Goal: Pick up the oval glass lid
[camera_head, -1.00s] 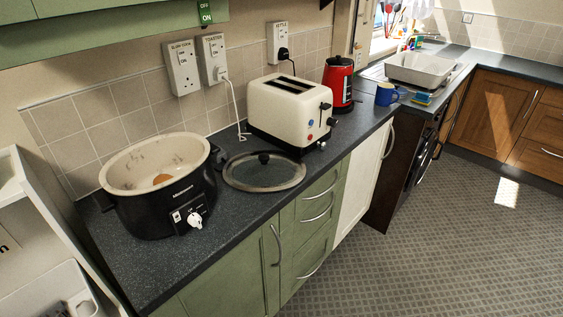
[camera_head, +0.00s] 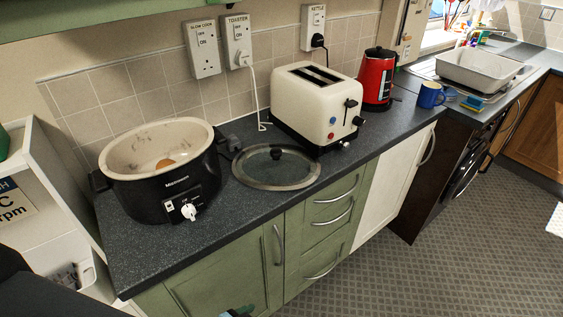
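The oval glass lid (camera_head: 276,168) lies flat on the dark worktop, between the slow cooker and the toaster. It has a metal rim and a dark knob on top. The black slow cooker (camera_head: 150,194) stands open to its left, with a cream inner pot and something orange-brown inside. No gripper fingers can be made out. A dark shape at the lower left appears to be part of my arm. A small dark and teal part shows at the bottom edge, too cut off to identify.
A cream toaster (camera_head: 305,100) stands close behind and right of the lid. A red kettle (camera_head: 377,78), a blue mug (camera_head: 430,95) and a dish basin (camera_head: 478,70) are farther right. The worktop (camera_head: 235,215) is clear in front of the lid. A white shelf unit (camera_head: 50,195) stands at left.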

